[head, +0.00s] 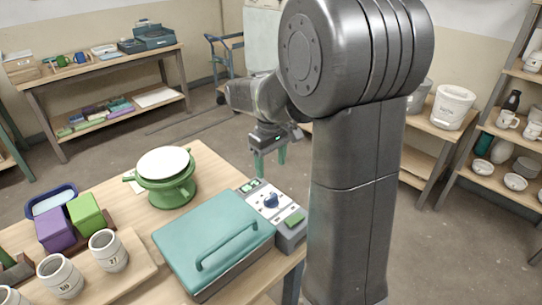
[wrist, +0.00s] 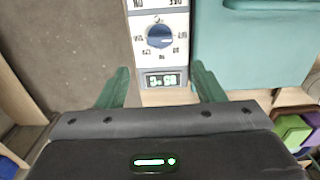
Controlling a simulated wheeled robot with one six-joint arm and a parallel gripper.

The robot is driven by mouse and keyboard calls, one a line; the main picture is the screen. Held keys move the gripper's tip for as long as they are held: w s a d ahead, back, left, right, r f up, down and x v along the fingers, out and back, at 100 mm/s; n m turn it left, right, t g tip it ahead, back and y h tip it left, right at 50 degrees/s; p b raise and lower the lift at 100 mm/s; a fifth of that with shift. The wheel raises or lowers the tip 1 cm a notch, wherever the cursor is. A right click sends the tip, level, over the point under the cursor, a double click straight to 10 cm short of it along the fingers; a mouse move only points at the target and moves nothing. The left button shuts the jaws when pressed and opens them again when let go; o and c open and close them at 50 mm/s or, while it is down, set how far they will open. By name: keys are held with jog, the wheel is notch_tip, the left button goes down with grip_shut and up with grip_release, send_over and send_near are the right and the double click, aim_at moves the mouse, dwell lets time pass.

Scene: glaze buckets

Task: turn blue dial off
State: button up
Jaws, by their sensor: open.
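The blue dial (head: 271,201) sits on the light grey control panel (head: 257,194) at the right side of the teal-lidded box. It also shows in the wrist view (wrist: 160,37), with a pale mark on its face and printed marks around it. A small green-lit display (wrist: 162,81) lies beside the dial on the panel. My gripper (head: 269,160) is above and behind the panel in the head view, pointing down. In the wrist view its two green fingers (wrist: 160,88) are spread apart and empty, with the dial beyond the fingertips and not touched.
The teal lid (head: 213,238) with its handle lies beside the panel. A green banding wheel (head: 165,178) with a white disc stands behind it. Grey cups (head: 108,250) and purple and green blocks (head: 86,213) are at the left. A green button (head: 294,220) is on the panel's near end.

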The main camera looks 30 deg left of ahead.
aim_at(271, 196)
notch_tip(271, 196, up, 2)
jog(key=shift+r, duration=0.2)
jog(key=shift+f, duration=0.1)
dwell(0.4)
notch_tip(271, 196, down, 14)
jog(key=shift+r, duration=0.15)
dwell(0.4)
